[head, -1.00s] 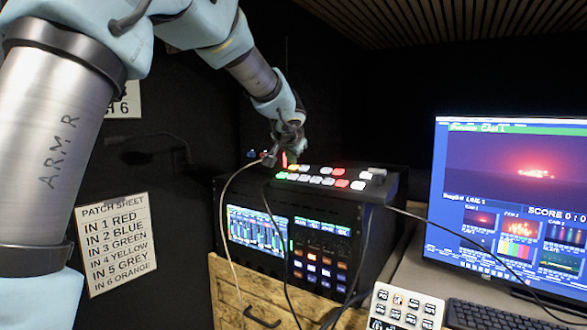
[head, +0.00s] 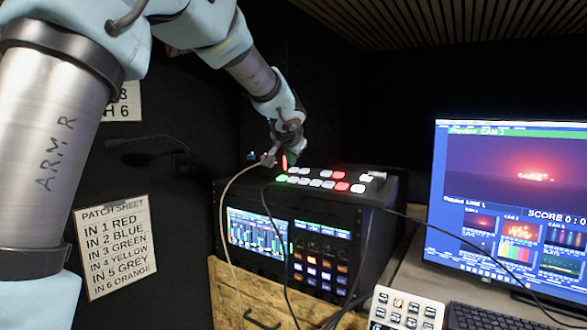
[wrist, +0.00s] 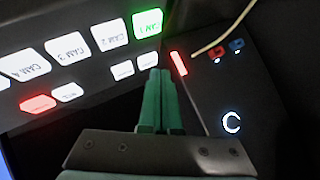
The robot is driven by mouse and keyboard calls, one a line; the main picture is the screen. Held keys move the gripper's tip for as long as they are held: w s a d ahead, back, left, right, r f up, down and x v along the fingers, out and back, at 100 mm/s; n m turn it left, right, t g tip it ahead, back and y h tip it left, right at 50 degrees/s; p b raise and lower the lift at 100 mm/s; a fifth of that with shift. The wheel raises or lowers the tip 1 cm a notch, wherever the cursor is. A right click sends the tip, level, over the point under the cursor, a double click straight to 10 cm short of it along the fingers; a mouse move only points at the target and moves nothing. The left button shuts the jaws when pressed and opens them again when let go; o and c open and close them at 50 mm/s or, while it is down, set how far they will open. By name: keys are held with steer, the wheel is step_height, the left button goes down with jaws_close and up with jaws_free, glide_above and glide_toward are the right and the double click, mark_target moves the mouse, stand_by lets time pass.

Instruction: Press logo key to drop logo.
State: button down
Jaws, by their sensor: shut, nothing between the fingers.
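The switcher panel (head: 385,190) is the top of a black rack unit, with rows of lit keys. In the wrist view, CAM 1 (wrist: 147,24) glows green, with CAM 2 (wrist: 109,35), CAM 3 (wrist: 67,48) and CAM 4 (wrist: 22,66) white beside it. Two small white keys (wrist: 121,70) lie just left of my fingertips; their labels are too small to read, so I cannot tell which key is the logo key. My gripper (wrist: 160,72) is shut and empty, its green fingers over the panel near the small keys. I cannot tell whether the tips touch it.
A red lit bar (wrist: 179,63) is just right of my fingertips. A pale cable (head: 232,195) hangs from behind the panel's left side. A monitor (head: 510,200) stands at the right, above a keyboard (head: 490,316) and a small keypad (head: 405,309). A patch sheet (head: 115,245) hangs on the left wall.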

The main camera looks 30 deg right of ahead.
steer(key=shift+r, duration=0.25)
steer(key=shift+s+a+r+p, duration=0.1)
steer(key=shift+a+r+p, duration=0.1)
steer(key=shift+r+p, duration=0.5)
steer(key=shift+s+a+r+p, duration=0.15)
steer(key=shift+r+p, duration=0.3)
steer(key=shift+r, duration=0.45)
steer(key=shift+s+a+r+p, duration=0.1)
steer(key=shift+a+r+p, duration=0.1)
steer(key=shift+r+p, duration=0.5)
steer(key=shift+r, duration=0.1)
